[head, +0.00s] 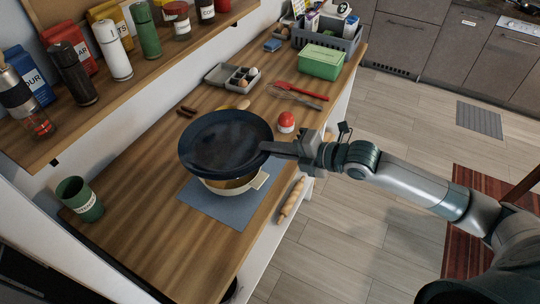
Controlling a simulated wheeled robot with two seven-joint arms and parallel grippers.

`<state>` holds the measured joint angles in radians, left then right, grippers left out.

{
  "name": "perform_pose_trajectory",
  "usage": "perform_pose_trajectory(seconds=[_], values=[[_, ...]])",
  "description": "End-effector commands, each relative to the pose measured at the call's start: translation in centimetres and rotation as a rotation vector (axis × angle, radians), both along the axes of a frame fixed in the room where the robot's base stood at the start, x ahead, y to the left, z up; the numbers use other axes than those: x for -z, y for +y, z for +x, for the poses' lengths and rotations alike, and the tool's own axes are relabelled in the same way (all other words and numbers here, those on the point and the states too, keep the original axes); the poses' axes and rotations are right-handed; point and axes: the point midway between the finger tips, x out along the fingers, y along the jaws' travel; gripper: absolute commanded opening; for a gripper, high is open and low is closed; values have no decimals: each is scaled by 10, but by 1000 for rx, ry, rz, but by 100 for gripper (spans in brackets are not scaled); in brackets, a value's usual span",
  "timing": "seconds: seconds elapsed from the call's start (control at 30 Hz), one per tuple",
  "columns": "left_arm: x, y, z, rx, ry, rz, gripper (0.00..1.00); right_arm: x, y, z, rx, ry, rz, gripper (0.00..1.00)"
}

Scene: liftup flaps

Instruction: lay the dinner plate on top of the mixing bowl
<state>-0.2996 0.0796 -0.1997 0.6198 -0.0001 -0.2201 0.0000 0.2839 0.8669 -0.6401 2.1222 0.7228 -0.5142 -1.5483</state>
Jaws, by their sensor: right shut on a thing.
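The dinner plate (226,142) is dark blue, round and wide-rimmed. My right gripper (276,148) is shut on the right edge of the plate, with its arm coming in from the right. The mixing bowl (240,190) is cream, with a lug on its right side. It stands on a blue-grey mat (215,207) on the wooden counter. The plate is over the bowl and hides most of it, shifted a little to the back left of it. I cannot tell whether plate and bowl touch. My left gripper is not in view.
A green cup (80,198) stands at the left. A red-topped egg timer (286,121), a whisk (295,97), an egg carton (232,77) and a green box (321,62) are farther back. A rolling pin (292,200) lies to the right. A jar-filled shelf (130,85) overhangs at upper left.

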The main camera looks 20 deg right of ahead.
Motion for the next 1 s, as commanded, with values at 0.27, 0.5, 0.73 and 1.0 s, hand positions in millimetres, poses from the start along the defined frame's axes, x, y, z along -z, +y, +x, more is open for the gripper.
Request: perform_pose_trajectory(seconds=[0.27,0.5,0.73,1.0], values=[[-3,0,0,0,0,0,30,2,6,-1,1,-4,3,0],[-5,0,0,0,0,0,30,3,6,-1,1,-2,3,0],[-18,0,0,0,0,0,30,24,6,-1,2,1,4,0],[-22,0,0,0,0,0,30,42,6,-1,0,-4,3,0]])
